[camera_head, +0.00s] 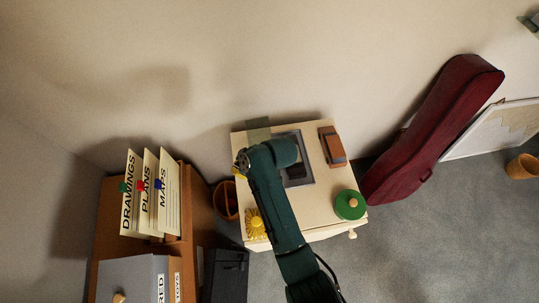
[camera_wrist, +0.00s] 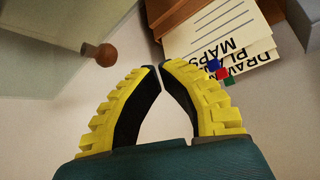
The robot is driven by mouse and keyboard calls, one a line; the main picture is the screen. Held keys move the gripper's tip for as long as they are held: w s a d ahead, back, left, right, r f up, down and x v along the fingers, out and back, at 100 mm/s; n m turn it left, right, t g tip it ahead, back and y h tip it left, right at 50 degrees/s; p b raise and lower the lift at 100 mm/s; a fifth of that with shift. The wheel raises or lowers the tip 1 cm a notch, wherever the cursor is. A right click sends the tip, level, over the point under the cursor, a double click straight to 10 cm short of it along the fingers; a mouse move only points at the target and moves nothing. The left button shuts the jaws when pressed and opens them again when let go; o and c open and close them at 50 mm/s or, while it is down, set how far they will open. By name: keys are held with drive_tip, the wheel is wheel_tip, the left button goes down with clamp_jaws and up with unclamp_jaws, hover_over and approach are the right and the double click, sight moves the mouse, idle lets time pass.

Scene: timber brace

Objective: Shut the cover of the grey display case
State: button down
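The grey display case (camera_head: 306,178) lies on a cream cabinet top, partly hidden behind my arm. A greenish see-through panel (camera_head: 258,130), which looks like its raised cover, stands at the case's back left. In the wrist view a pale see-through panel (camera_wrist: 45,35) with a round wooden knob (camera_wrist: 104,54) fills the upper left. My gripper (camera_wrist: 159,67) has yellow ribbed fingers with their tips together and nothing visible between them. The knob is to the left of the fingertips, apart from them. In the head view my gripper (camera_head: 240,172) is at the cabinet's left edge, largely hidden by my arm.
On the cream cabinet (camera_head: 318,217) are a brown block-like object (camera_head: 332,146), a green round lidded item (camera_head: 350,205) and a yellow item (camera_head: 255,223). Labelled cards (camera_head: 150,195) stand in a brown unit at left. A red instrument case (camera_head: 430,130) leans at right.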

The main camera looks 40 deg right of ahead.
drive_tip(key=shift+f, duration=0.1)
wheel_tip(320, 180, down, 3)
drive_tip(key=shift+r+b, duration=0.1)
drive_tip(key=shift+b, duration=0.85)
drive_tip(key=shift+d, duration=0.1)
drive_tip(key=shift+s+d+f, duration=0.2)
drive_tip(key=shift+s+d, duration=0.2)
drive_tip(key=shift+d, duration=0.05)
drive_tip(key=shift+d, duration=0.15)
